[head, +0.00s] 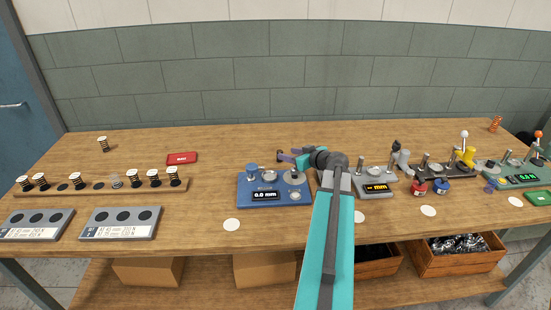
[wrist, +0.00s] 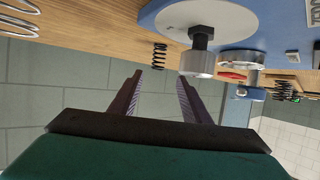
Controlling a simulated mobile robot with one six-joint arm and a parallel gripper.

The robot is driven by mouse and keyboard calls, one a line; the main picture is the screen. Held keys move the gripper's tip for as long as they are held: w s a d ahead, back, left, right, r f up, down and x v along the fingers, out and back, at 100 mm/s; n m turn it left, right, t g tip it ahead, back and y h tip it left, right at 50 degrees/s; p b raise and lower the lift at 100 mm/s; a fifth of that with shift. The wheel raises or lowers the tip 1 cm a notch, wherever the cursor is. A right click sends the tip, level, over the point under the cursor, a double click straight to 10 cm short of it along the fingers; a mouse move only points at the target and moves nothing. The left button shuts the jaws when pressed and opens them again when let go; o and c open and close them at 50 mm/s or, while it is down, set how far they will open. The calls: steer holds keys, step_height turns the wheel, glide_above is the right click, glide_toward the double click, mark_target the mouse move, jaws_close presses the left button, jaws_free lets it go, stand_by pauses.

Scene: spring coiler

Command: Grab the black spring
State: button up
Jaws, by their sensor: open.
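The black spring (wrist: 158,56) shows in the wrist view just beyond my fingertips, roughly centred between their lines. Nothing is between the fingers, and a gap shows between them and the spring. My gripper (wrist: 158,77) is open, with two dark ridged fingers. In the head view my gripper (head: 284,156) is low over the bench behind the blue gauge, pointing left. A small dark shape is at its fingertips there, too small to tell whether it is the spring or a fingertip.
The blue gauge (head: 262,204) stands close in front of my gripper; its metal post (wrist: 198,62) is right of the spring in the wrist view. A wooden rack (head: 85,187) of striped springs is left. A red box (head: 182,158) lies behind it. Other devices crowd the right.

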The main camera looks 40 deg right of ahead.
steer(key=shift+w+f, duration=0.25)
steer(key=shift+f, duration=0.1)
steer(key=shift+w, duration=0.1)
steer(key=shift+x, duration=0.75)
steer(key=shift+w+d+f+p, duration=0.1)
steer(key=shift+w+p, duration=0.1)
steer(key=shift+p, duration=0.1)
steer(key=shift+w, duration=0.1)
steer(key=shift+d+p+x, duration=0.1)
steer(key=shift+p+x, duration=0.5)
steer(key=shift+x, duration=0.25)
steer(key=shift+d+p+x, duration=0.15)
steer(key=shift+p+x, duration=0.4)
steer(key=shift+x, duration=1.15)
steer(key=shift+f, duration=0.2)
